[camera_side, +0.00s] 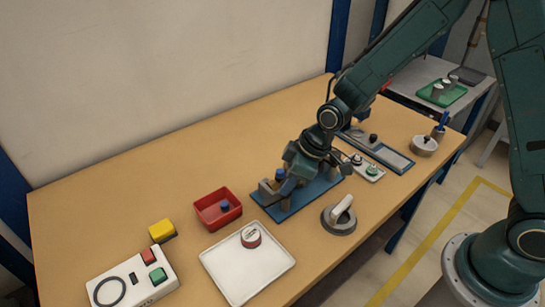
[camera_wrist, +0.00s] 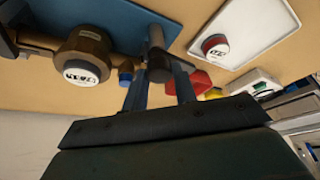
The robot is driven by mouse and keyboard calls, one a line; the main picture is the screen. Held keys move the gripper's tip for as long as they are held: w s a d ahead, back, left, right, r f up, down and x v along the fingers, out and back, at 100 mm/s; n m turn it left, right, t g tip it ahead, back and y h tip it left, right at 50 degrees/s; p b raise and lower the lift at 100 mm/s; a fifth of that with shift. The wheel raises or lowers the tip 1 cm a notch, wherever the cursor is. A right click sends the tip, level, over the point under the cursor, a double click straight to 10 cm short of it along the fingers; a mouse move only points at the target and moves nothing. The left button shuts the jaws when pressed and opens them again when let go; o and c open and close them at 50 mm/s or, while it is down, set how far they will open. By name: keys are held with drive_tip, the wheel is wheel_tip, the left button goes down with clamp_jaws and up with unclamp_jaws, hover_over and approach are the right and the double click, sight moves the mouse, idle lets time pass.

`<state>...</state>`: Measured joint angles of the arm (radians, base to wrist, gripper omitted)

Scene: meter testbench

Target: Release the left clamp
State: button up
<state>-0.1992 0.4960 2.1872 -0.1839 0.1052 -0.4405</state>
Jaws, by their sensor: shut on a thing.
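My gripper (camera_side: 288,182) is low over the blue fixture plate (camera_side: 318,191) in the side view. In the wrist view, the two fingers of my gripper (camera_wrist: 161,80) are closed around the dark rounded handle (camera_wrist: 159,67) of a clamp, joined to a grey post beside the blue plate (camera_wrist: 140,22). A brass-coloured meter (camera_wrist: 94,46) with a white face sits on the plate, to the left of the fingers. In the side view my gripper hides much of the fixture, so the clamp's exact position is unclear.
A red bin (camera_side: 207,221) with a blue item stands left of the fixture. A white tray (camera_side: 238,286) holds a round red-sided meter (camera_side: 251,238). A grey round device with a handle (camera_side: 339,217) stands near the table's front edge. A small button panel (camera_side: 368,169) lies right.

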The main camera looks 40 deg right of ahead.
drive_tip(key=shift+n, duration=0.5)
drive_tip(key=shift+g, duration=0.3)
drive_tip(key=o, duration=1)
drive_tip(key=shift+r, duration=0.1)
drive_tip(key=shift+d+v, duration=0.2)
drive_tip(key=shift+v, duration=6.6)
drive_tip(key=shift+s, duration=0.1)
